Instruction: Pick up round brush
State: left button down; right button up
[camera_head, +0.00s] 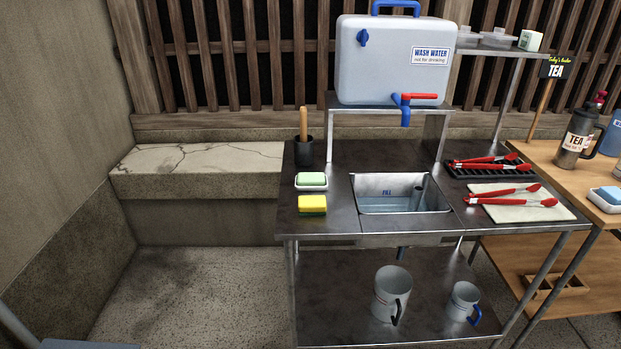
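A light wooden handle (303,122) stands upright in a black cup (304,152) at the back left corner of the metal sink table (325,222). It looks like the handle of the round brush; its lower end is hidden inside the cup. Neither of my grippers shows in this view.
A green soap on a white dish (312,186) and a yellow sponge (312,205) lie in front of the cup. The sink (400,205) is to the right, below a wash-water tank (393,62) on a raised stand. Red-handled tongs (487,162) lie further right.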

aim_at(303, 111)
jog(key=i+j+z, duration=0.25)
jog(key=i+j, duration=0.4)
jog(key=j, duration=0.1)
